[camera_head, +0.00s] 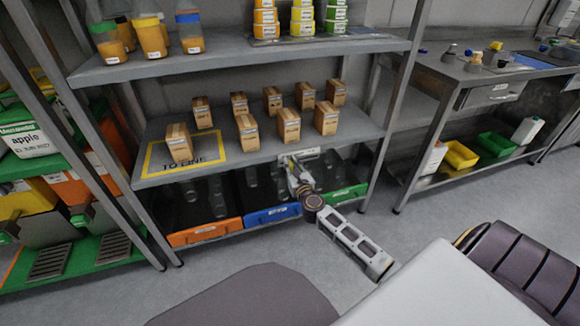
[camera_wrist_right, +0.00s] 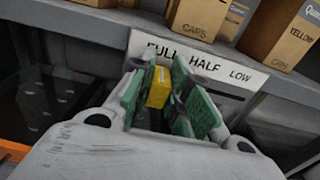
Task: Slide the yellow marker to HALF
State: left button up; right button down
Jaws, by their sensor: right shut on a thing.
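The yellow marker (camera_wrist_right: 158,88) is a small block on a white scale strip (camera_wrist_right: 232,72) at the shelf's front edge. The strip reads FULL, HALF, LOW from left to right. In the right wrist view the marker sits below the word FULL, left of HALF. A dark slot runs to the right below HALF and LOW. My right gripper (camera_wrist_right: 161,92) has its green-padded fingers on both sides of the marker and is shut on it. In the head view my right gripper (camera_head: 295,172) reaches the strip (camera_head: 312,153); the marker cannot be made out there. My left gripper is not in view.
Several brown boxes (camera_head: 246,134) stand on the shelf just above the strip. Orange (camera_head: 205,232), blue (camera_head: 272,215) and green-fronted (camera_head: 345,194) bins sit on the level below. A shelf post (camera_head: 385,140) rises right of my gripper. The floor in front is clear.

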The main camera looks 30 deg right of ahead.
jog(key=d, duration=0.2)
jog(key=s+d, duration=0.1)
jog(key=d, duration=0.1)
jog(key=shift+d, duration=0.3)
jog(key=c, duration=1.4)
grip_release()
jog(key=shift+o, duration=0.2)
jog(key=shift+s, duration=0.2)
jog(key=v, duration=1.1)
jog(key=shift+s+a, duration=0.2)
jog(key=shift+s, duration=0.15)
